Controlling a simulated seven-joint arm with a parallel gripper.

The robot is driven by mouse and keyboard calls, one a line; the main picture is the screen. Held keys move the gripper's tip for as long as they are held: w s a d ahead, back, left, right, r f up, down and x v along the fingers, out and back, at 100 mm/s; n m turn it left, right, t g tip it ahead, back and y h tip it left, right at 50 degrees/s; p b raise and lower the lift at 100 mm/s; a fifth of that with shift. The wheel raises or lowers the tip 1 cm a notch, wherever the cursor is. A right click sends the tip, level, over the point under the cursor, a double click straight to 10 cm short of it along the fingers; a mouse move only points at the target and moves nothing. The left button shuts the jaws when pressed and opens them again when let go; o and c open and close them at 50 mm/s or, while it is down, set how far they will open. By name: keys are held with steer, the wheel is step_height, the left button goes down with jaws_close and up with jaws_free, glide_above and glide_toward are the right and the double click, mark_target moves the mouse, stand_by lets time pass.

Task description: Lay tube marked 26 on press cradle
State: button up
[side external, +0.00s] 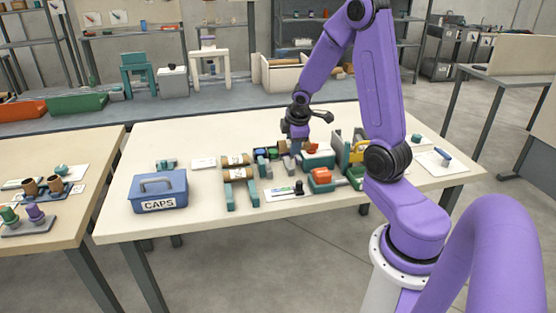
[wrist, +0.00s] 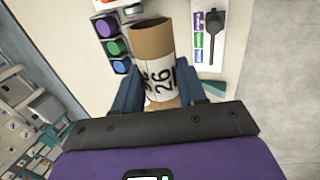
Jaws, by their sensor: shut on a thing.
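The tube marked 26 (wrist: 160,78) is a brown cardboard tube with a white label, seen in the wrist view with its open end away from me. My gripper (wrist: 158,88) is shut on it, one blue finger along each side. Two other brown tubes with white labels (side external: 236,160) lie at left on teal supports (side external: 253,193). A teal and yellow fixture (side external: 356,150) stands at right; I cannot tell whether it is the press cradle.
Purple, green and blue caps (wrist: 111,47) sit left of the tube in the wrist view. A card with coloured labels (wrist: 198,42) and a dark tool (wrist: 212,38) lie right of it. A blue CAPS box (side external: 159,191) stands at the table's left. The back of the table is clear.

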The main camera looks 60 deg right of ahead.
steer(key=w+d+f, duration=0.1)
steer(key=w+f, duration=0.1)
steer(key=w+d+f, duration=0.2)
steer(key=w+f, duration=0.1)
steer(key=w+d+f, duration=0.1)
steer(key=w+f, duration=0.2)
steer(key=shift+w+d, duration=0.2)
steer(key=shift+d, duration=0.2)
steer(key=shift+w+f, duration=0.1)
steer(key=shift+f, duration=1.5)
steer(key=shift+f, duration=0.6)
steer(key=o, duration=1)
steer(key=shift+r, duration=0.1)
